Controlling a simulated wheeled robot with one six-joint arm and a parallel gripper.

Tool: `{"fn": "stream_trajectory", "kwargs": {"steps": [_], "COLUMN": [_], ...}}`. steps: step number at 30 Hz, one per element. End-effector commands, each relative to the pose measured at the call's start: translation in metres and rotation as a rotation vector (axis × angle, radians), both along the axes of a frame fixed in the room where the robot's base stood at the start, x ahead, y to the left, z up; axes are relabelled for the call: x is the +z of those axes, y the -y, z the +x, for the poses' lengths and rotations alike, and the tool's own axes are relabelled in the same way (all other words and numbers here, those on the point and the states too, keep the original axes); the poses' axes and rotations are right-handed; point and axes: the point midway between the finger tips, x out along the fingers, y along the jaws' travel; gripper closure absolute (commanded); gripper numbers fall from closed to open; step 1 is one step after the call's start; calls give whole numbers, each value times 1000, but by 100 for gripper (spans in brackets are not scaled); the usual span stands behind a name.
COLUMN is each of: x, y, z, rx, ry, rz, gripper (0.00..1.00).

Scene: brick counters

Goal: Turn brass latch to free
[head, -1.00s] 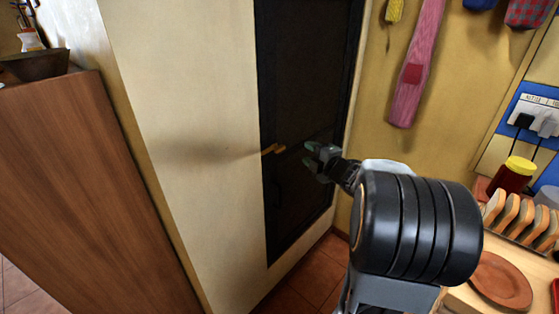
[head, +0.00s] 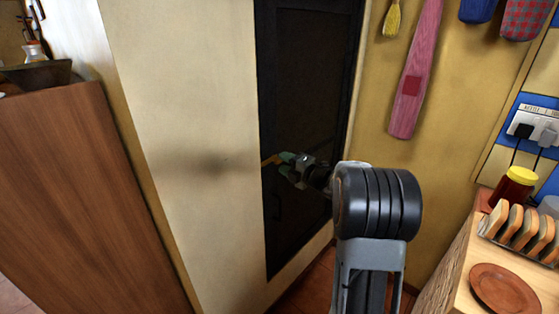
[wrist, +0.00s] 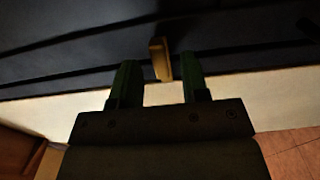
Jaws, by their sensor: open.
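The brass latch (head: 269,161) is a small yellow bar at the left edge of the dark door (head: 305,75). It lies roughly level, and my gripper partly covers its right end. My gripper (head: 287,163) is at the latch, with its jaws open. In the wrist view the latch (wrist: 160,58) shows in the gap between the two green fingertips, its near end level with them. I cannot tell whether either finger touches it.
A pale wall panel (head: 190,120) borders the door on the left, with a wooden cabinet (head: 80,190) beyond. At right, a counter holds a toast rack (head: 520,228), a brown plate (head: 503,288) and a yellow-lidded jar (head: 514,187). Cloth items hang on the yellow wall.

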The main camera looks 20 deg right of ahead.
Motion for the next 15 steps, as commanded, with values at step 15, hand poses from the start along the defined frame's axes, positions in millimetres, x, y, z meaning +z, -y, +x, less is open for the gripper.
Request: {"fn": "stream_trajectory", "kwargs": {"steps": [15], "x": [0], "y": [-11], "z": [24], "rx": [-2], "ry": [0], "rz": [0], "gripper": [58]}}
